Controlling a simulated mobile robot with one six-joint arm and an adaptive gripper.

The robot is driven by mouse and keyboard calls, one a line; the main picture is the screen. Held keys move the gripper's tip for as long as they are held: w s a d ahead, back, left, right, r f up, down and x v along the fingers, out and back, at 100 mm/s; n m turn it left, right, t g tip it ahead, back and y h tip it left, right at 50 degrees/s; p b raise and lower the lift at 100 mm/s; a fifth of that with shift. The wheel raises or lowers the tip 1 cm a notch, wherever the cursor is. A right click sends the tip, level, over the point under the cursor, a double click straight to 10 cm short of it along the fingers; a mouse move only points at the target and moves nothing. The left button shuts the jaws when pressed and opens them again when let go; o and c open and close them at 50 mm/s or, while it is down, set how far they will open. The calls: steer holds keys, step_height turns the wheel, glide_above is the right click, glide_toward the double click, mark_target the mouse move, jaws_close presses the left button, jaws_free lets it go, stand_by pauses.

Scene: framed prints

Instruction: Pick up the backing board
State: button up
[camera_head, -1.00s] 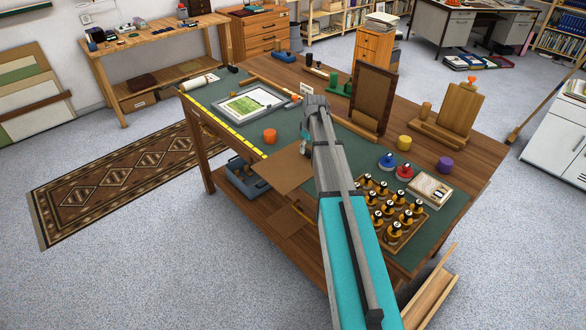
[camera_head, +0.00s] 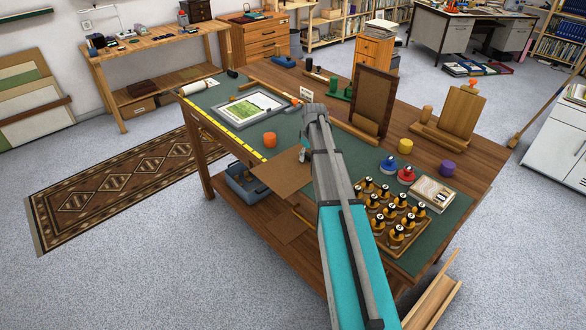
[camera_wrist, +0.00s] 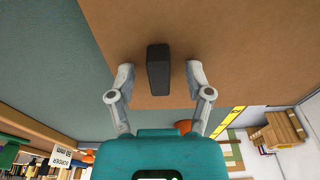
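The backing board (camera_head: 276,172) is a flat brown sheet. It lies on the green mat at the near side of the workbench and appears to jut past the table edge. In the wrist view the board (camera_wrist: 235,45) fills the upper right. A dark block (camera_wrist: 158,82) shows over it; I cannot tell whether it is fixed to the board. My gripper (camera_wrist: 159,77) is open, with one finger on each side of the block and a gap on both sides. In the head view my arm hides part of the board and most of the gripper.
A tray of several dark-capped bottles (camera_head: 417,222) is right of my arm. An upright brown frame (camera_head: 372,98) stands toward the back. Green mat (camera_head: 455,212) is bare at far right.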

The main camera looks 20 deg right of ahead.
jaws_close()
steer(key=shift+r, duration=0.1)
stand_by(0.4)
step_height(320, 180, up, 3)
steer(key=p, duration=0.3)
steer(key=s+a+r+p, duration=0.2)
steer(key=s+r+p, duration=0.3)
steer(key=s, duration=0.1)
steer(key=s+a+r+p, duration=0.2)
steer(key=s+r+p, duration=0.2)
steer(key=s, duration=0.3)
steer(key=shift+s+a+r+p, duration=0.15)
steer(key=shift+a+r+p, duration=0.25)
steer(key=shift+p, duration=0.1)
